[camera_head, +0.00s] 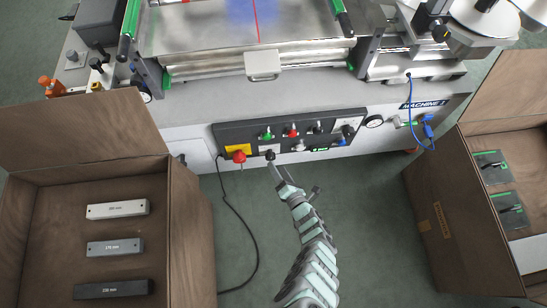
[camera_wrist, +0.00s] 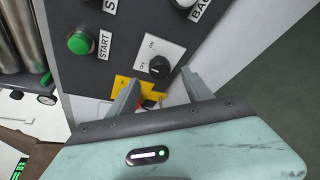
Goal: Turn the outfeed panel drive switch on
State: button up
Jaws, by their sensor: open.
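The drive switch is a black rotary knob (camera_wrist: 158,67) on a white plate (camera_wrist: 173,50) with small print; ON is readable above the knob. I cannot tell which way its pointer is set. In the head view the knob (camera_head: 270,155) sits at the lower left of the dark control panel (camera_head: 222,136). My gripper (camera_head: 279,174) is just below and in front of it. In the wrist view my open gripper (camera_wrist: 157,84) has its fingers apart, with the knob just beyond the gap between the tips. Nothing is held, and I see no contact.
A red stop button (camera_head: 239,156) on a yellow plate (camera_head: 234,148) is close left of the knob. A green START button (camera_wrist: 81,43) and other controls share the panel. A black cable (camera_head: 240,215) hangs to the floor. Open boxes (camera_head: 192,225) (camera_head: 440,225) stand at both sides.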

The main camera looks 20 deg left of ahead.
jog(key=p+v, duration=0.1)
jog(key=v, duration=0.3)
jog(key=shift+s+d+r, duration=0.1)
jog(key=shift+s+d, duration=0.05)
jog(key=shift+d, duration=0.05)
